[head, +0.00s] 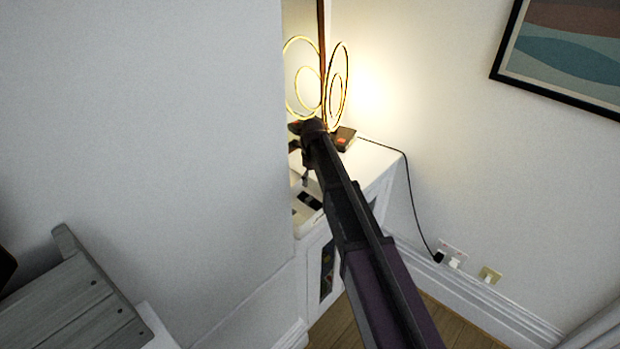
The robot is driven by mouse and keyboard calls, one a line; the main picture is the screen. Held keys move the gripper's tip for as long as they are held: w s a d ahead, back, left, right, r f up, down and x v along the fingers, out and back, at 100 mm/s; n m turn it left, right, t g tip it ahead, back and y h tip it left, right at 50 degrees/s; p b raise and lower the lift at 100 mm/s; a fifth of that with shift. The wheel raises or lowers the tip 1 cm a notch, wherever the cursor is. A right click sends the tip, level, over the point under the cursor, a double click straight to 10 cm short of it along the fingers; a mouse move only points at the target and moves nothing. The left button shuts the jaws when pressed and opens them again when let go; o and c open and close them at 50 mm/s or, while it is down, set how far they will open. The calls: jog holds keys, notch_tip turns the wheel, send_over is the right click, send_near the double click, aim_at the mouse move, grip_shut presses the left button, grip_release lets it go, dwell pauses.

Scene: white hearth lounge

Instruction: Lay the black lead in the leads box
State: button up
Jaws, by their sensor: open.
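A thin black lead (407,190) runs from the white cabinet top (372,158), over its edge and down the wall to a black plug (438,257) at the wall socket. My gripper (304,178) is small and partly hidden at the far end of my arm, low over the left part of the cabinet. It is open, and I see nothing held in it. Below it is a pale, box-like thing (300,222) with dark pieces in or on it. I cannot tell whether this is the leads box; the wall corner and my arm cover parts of it.
A lamp with glowing rings (342,85) stands at the back of the cabinet, close to my arm's end. The white wall corner (262,130) is close on the left. A grey slatted wooden piece (75,305) is at lower left. A picture (565,50) hangs at upper right.

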jog(key=shift+r+p, duration=0.85)
jog(key=shift+r, duration=0.3)
jog(key=s+d+n, duration=2.2)
jog(key=s+n, duration=0.3)
jog(key=s, duration=0.1)
jog(key=shift+n, duration=0.3)
